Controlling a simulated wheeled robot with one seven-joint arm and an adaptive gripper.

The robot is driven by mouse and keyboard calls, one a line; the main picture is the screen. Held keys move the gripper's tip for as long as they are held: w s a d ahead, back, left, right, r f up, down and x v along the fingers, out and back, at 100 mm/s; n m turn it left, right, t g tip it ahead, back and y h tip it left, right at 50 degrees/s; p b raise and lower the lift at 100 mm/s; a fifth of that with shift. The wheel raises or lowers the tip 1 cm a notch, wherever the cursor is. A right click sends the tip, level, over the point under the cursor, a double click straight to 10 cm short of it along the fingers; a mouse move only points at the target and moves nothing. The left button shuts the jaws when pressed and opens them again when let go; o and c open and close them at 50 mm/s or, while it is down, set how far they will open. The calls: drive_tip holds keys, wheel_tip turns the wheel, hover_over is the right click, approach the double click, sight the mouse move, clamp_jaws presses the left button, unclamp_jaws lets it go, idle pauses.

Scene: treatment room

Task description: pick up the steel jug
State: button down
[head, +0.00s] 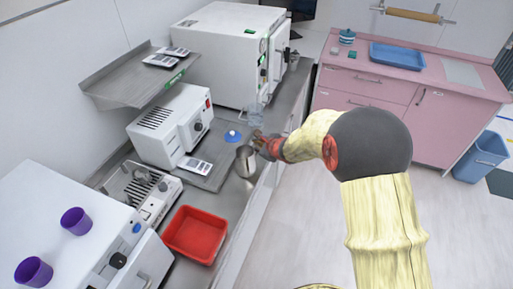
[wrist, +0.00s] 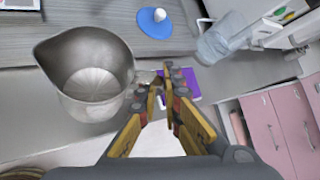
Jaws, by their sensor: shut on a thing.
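The steel jug (wrist: 88,75) is a shiny metal vessel with a pouring lip, open at the top and empty inside as seen in the wrist view. In the head view the jug (head: 245,162) is upright at the counter's front edge, left of my gripper (head: 262,141). In the wrist view my gripper (wrist: 162,84) has its fingers close together at the jug's right side, shut on what looks like its handle. The fingers hide most of the handle. I cannot tell whether the jug touches the counter.
A red tray (head: 196,234) lies nearer on the counter (head: 233,204). White machines line the wall, including a large one (head: 228,50). A purple item (wrist: 187,84) lies beyond the fingers.

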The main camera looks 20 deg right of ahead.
drive_tip(key=shift+r, duration=0.8)
drive_tip(key=p+v, duration=0.4)
drive_tip(key=v, duration=1.3)
drive_tip(key=shift+s, duration=0.35)
drive_tip(key=shift+d, duration=0.2)
drive_tip(key=shift+a+f, duration=0.1)
